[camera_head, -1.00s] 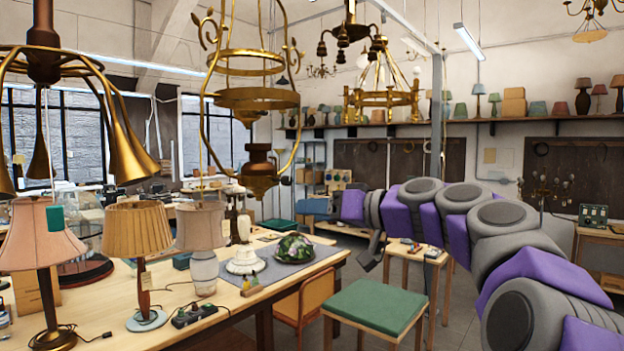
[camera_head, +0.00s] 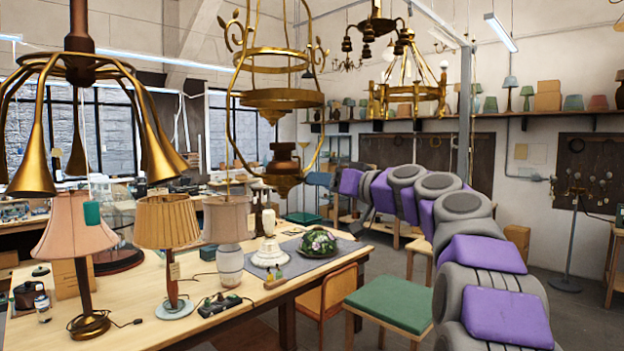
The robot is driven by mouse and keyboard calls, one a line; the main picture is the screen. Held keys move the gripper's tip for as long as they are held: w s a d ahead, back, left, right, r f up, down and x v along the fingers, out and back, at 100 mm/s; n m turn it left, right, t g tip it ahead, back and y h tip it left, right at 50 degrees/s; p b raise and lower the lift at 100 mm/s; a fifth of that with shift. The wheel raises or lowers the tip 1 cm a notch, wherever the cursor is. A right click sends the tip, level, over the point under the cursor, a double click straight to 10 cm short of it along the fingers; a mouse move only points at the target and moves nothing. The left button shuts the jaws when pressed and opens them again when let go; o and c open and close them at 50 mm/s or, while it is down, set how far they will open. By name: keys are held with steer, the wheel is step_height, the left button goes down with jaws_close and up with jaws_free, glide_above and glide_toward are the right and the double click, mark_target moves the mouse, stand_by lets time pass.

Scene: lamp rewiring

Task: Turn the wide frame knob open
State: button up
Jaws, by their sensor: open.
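A brass hanging lamp frame (camera_head: 283,99) with wide rings and curved side rods hangs left of centre. I cannot make out a knob on it or tell whether it is the wide frame. My arm reaches from the lower right back toward the centre. Its far end, a small blue-grey piece that looks like my gripper (camera_head: 319,180), shows just right of the frame's lower part. It appears apart from any knob, and its fingers are too small to make out. I see nothing held there.
A wooden workbench (camera_head: 235,318) carries several table lamps and a domed floral shade (camera_head: 318,242). A green-topped stool (camera_head: 390,303) stands beside it. A brass lamp with bell arms (camera_head: 165,150) hangs at left; a brass chandelier (camera_head: 405,91) hangs behind.

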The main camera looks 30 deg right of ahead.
steer(key=x, duration=0.3)
steer(key=shift+w+a+p, duration=0.1)
steer(key=shift+w+p, duration=0.2)
steer(key=shift+w, duration=0.05)
steer(key=shift+w+a, duration=0.3)
steer(key=shift+a, duration=0.3)
